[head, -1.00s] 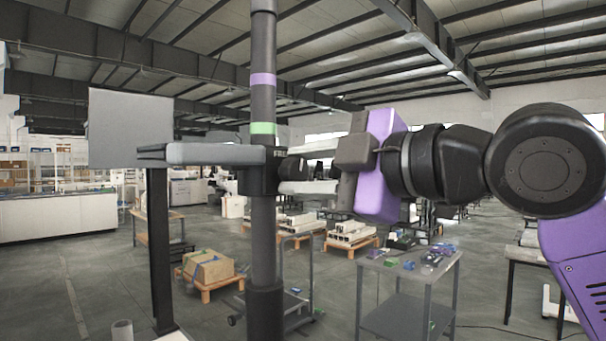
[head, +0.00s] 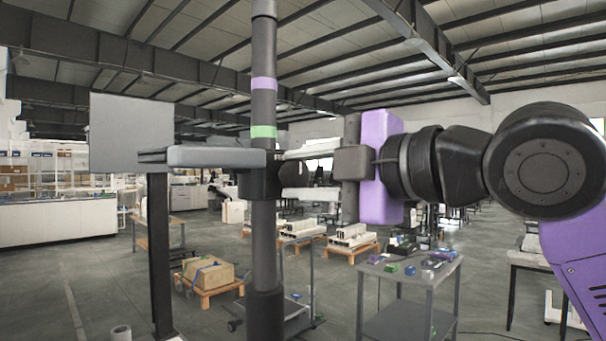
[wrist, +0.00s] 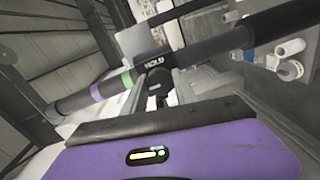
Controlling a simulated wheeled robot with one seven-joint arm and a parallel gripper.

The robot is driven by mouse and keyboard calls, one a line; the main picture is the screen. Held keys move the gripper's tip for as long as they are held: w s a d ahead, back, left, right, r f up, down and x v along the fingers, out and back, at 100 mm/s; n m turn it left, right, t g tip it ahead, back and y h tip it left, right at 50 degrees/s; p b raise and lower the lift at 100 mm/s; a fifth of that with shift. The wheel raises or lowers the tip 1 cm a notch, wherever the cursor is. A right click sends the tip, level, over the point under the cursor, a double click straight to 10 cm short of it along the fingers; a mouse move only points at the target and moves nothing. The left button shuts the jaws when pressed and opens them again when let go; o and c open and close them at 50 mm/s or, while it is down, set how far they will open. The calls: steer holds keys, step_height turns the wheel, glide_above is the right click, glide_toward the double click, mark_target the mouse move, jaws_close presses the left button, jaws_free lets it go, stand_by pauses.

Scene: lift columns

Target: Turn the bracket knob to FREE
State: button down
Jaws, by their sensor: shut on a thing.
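The bracket collar (head: 256,183) sits on a dark upright column (head: 264,235) with purple and green bands above it. A dark round knob (head: 296,176) sticks out to the right of the collar. My gripper (head: 290,175) is shut on the knob, one pale finger above it and one below. In the wrist view the knob (wrist: 157,86) lies between the fingers of my gripper (wrist: 157,88), and the word HOLD reads on the bracket (wrist: 153,62). The knob's pointer is too small to read.
A grey horizontal arm (head: 215,157) reaches left from the collar, in front of a grey panel (head: 130,133) on a dark post. A grey work table (head: 400,322) with small parts stands below at right. Boxes on pallets (head: 208,276) stand on the floor behind.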

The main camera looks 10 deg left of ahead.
steer(key=c, duration=1)
jaws_free()
steer(key=b+v, duration=0.1)
steer(key=v, duration=0.7)
steer(key=shift+a+r, duration=0.1)
